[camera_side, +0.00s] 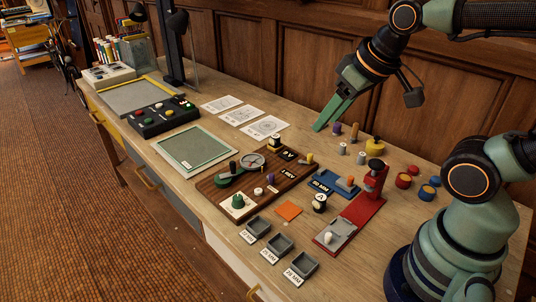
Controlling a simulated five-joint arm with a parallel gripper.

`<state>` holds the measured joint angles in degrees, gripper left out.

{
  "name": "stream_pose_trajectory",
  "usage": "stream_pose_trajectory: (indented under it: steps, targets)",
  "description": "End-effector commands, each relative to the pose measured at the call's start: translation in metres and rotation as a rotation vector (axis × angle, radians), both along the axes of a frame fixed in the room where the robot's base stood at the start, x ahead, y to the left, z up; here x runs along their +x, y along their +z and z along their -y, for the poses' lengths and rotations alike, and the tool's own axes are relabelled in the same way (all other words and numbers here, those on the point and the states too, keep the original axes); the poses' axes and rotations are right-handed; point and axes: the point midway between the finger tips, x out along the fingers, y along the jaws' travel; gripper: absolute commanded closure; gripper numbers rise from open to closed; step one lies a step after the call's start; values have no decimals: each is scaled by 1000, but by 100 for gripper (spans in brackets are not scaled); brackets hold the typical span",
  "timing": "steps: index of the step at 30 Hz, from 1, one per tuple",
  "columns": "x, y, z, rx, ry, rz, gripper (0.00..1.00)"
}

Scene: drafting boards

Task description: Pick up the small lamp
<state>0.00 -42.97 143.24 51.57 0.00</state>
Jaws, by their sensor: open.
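I cannot tell for sure which object is the small lamp. A green dome on a white square base (238,202) sits at the near left corner of the dark wooden board (285,184) and may be a lamp. Black lamp heads (177,22) show on a stand at the far end of the bench. My gripper (322,126) is open, with nothing seen in it. Its green fingers point down and left above the back of the bench, left of a small purple cylinder (337,128). It is well apart from the board and the far stand.
Small cylinders and a yellow knobbed weight (374,146) stand right of my gripper. A red press-like device (350,222), a blue block (333,184) and grey trays (280,245) stand in front. Paper sheets (243,115) lie left. Wood panelling closes the back.

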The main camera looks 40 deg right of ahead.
Motion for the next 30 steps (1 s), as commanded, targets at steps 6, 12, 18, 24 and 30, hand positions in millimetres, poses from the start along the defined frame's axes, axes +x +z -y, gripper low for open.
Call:
stream_pose_trajectory:
  steps: [6,12,18,24,30]
  targets:
    - [0,0,0,0,0,0,36]
    - [0,0,0,0,0,0,28]
    - [3,2,1,-7,11,-4,28]
    - [30,19,8,-73,124,-60,28]
    - [77,34,22,-165,318,-143,28]
